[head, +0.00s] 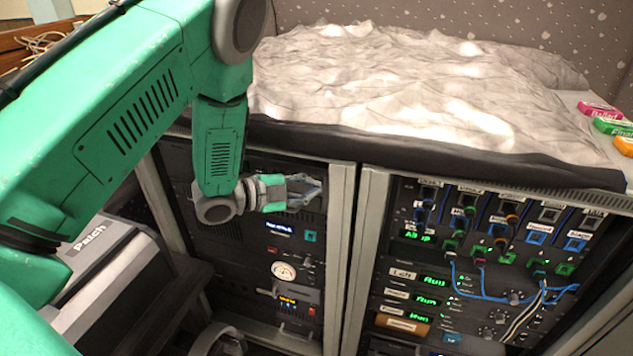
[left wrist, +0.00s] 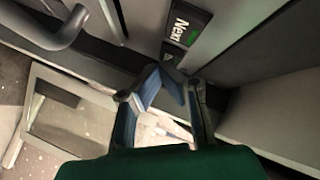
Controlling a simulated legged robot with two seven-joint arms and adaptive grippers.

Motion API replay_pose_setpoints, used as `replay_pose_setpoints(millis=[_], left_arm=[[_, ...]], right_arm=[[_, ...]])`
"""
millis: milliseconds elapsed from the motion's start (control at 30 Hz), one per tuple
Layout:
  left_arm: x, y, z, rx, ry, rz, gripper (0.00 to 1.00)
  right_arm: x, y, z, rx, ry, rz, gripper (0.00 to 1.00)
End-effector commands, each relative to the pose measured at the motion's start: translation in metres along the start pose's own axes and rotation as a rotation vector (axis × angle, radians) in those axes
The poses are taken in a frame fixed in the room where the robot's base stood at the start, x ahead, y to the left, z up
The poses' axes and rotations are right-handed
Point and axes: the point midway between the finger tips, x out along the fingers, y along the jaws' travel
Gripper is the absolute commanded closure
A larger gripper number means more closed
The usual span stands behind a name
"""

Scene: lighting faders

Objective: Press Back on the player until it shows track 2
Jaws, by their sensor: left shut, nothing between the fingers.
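My left gripper (head: 302,190) is in front of the left rack's upper panel, its fingers shut with nothing between them. It also shows in the left wrist view (left wrist: 165,82), fingertips together just below a small dark key with a pale mark (left wrist: 171,55). A "Next" label with a green patch (left wrist: 187,25) is above that. In the head view, a blue-lit display (head: 279,227) and a teal button (head: 310,236) are below the gripper. The display text is too small to read. I see no Back label, and contact is unclear. My right gripper is not in view.
A right rack (head: 352,270) holds lit green displays, patch cables and labelled switches. A crumpled grey-white cover (head: 400,85) lies on top. A grey "Patch" case (head: 95,265) stands at lower left. Coloured labelled blocks (head: 605,115) lie at far right.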

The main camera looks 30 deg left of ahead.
Motion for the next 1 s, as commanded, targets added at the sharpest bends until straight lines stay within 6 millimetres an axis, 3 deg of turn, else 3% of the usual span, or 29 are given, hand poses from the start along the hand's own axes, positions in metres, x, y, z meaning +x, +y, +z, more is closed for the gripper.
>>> replay_pose_setpoints(millis=[567,1000], left_arm=[[-0.010,0.007,-0.006,-0.001,0.000,0.001,1.00],[-0.038,0.028,-0.027,-0.002,0.000,0.001,1.00]], right_arm=[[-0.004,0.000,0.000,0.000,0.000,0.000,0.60],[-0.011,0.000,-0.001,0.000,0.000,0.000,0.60]])
